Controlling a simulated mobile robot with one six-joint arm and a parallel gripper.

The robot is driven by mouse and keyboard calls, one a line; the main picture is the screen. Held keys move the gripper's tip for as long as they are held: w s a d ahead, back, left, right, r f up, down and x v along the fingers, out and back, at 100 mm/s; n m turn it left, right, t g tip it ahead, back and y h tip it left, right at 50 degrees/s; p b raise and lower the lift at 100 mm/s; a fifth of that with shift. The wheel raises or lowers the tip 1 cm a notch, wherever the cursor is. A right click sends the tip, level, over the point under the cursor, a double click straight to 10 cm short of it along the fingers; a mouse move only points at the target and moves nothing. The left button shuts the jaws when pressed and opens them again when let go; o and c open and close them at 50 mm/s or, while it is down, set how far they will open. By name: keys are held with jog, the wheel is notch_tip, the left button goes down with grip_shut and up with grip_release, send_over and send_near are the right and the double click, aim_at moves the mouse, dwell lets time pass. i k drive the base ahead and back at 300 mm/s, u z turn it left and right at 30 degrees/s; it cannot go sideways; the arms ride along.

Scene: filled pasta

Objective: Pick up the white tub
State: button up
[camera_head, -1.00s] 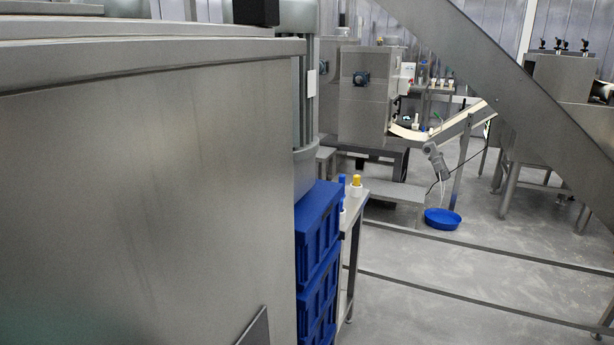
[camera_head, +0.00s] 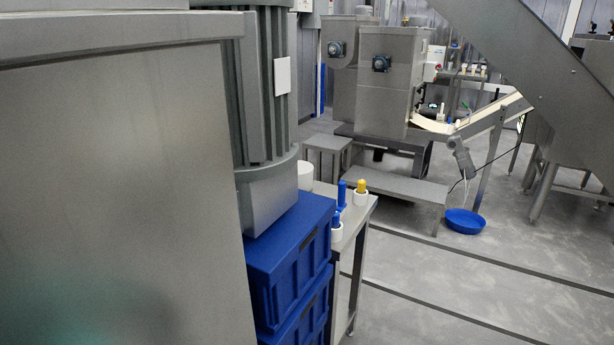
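My gripper is not in view.
Stacked blue crates (camera_head: 290,252) stand left of the table, below the grey ribbed housing (camera_head: 262,100). A large steel cabinet (camera_head: 115,200) fills the left. White holders with blue (camera_head: 337,226) and yellow (camera_head: 362,192) tops stand on the table. A blue basin (camera_head: 464,221) lies on open floor.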

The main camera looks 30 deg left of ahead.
aim_at(306, 170)
jog(key=i, duration=2.45)
jog(key=z, duration=0.2)
jog(key=k, duration=0.2)
jog(key=u, duration=3.1)
